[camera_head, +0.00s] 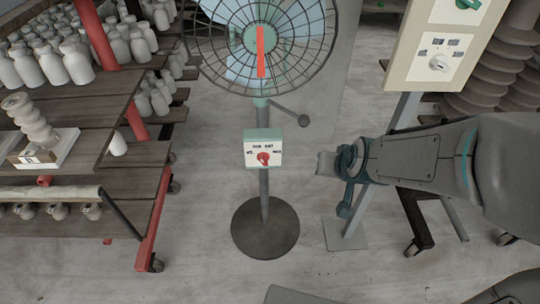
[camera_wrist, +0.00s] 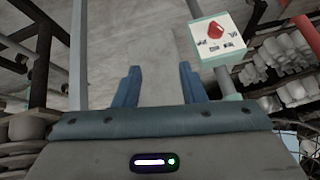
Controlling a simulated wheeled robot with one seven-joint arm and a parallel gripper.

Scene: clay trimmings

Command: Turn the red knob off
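The red knob (camera_head: 264,158) is on the front face of a small pale green and white control box (camera_head: 263,137) on the pole of a standing fan. Small labels surround the knob, and its exact setting is too small to tell. In the wrist view the knob (camera_wrist: 216,29) and its box (camera_wrist: 236,46) are at the upper right, beyond and to the right of my fingers. My gripper (camera_wrist: 159,67) is open, with nothing between its two blue fingers. In the head view my gripper (camera_head: 346,178) is to the right of the box, apart from it.
The fan's wire cage (camera_head: 300,35) is above the box, and its round base (camera_head: 265,228) is on the floor. A post-mounted panel (camera_head: 438,55) with a white knob stands at right. Wooden shelves (camera_head: 75,185) with white bottles fill the left.

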